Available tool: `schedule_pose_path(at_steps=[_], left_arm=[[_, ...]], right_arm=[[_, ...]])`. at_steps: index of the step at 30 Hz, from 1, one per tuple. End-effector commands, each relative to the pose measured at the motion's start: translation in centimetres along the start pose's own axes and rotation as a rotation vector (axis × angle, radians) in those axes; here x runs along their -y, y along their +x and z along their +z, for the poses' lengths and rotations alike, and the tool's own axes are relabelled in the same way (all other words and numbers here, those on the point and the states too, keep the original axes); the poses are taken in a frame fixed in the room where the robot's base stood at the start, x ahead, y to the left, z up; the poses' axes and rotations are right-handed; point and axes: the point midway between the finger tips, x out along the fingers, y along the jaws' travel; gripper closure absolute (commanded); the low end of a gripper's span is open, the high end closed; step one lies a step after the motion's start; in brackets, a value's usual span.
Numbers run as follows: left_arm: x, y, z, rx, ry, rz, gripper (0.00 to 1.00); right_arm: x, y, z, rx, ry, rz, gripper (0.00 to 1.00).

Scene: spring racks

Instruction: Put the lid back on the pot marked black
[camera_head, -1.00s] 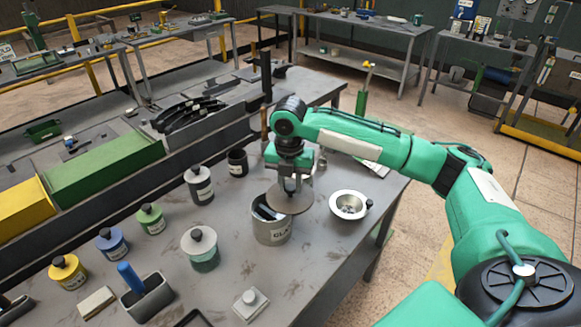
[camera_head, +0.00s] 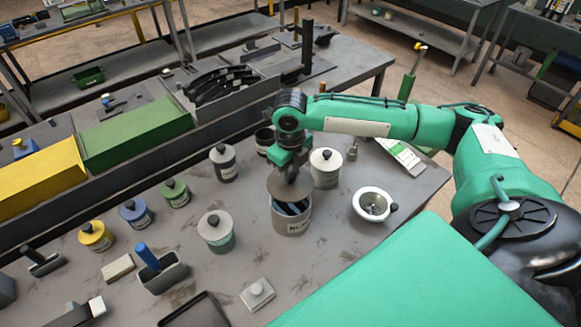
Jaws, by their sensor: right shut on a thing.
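The grey pot (camera_head: 292,222) stands upright on the bench, its label partly readable as "BLA". Its front opening shows dark contents inside. My right gripper (camera_head: 288,172) is shut on the flat round grey lid (camera_head: 291,189), apparently by its knob, which the fingers hide. The lid is over the back part of the pot's mouth and leaves the front of the opening uncovered. I cannot tell whether the lid touches the rim. My left gripper is not in view.
Several lidded jars, including a green-based one (camera_head: 216,232), stand left. Bare bench (camera_head: 330,250) lies in front.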

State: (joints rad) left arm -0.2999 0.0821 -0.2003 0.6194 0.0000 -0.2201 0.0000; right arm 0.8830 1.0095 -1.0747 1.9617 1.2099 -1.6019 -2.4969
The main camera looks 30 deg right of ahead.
Motion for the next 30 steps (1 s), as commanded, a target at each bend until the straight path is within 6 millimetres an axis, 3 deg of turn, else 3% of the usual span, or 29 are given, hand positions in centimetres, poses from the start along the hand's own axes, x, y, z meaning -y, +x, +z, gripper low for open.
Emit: schedule_pose_path(at_steps=[14,22,30], left_arm=[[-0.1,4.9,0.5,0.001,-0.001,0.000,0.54],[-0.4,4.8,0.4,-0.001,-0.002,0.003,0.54],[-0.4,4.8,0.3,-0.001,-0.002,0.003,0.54]], right_arm=[[0.0,4.0,0.0,0.001,0.002,-0.001,1.00],[0.0,5.6,0.0,-0.001,0.003,0.000,1.00],[0.0,5.9,0.0,0.000,0.003,-0.001,1.00]])
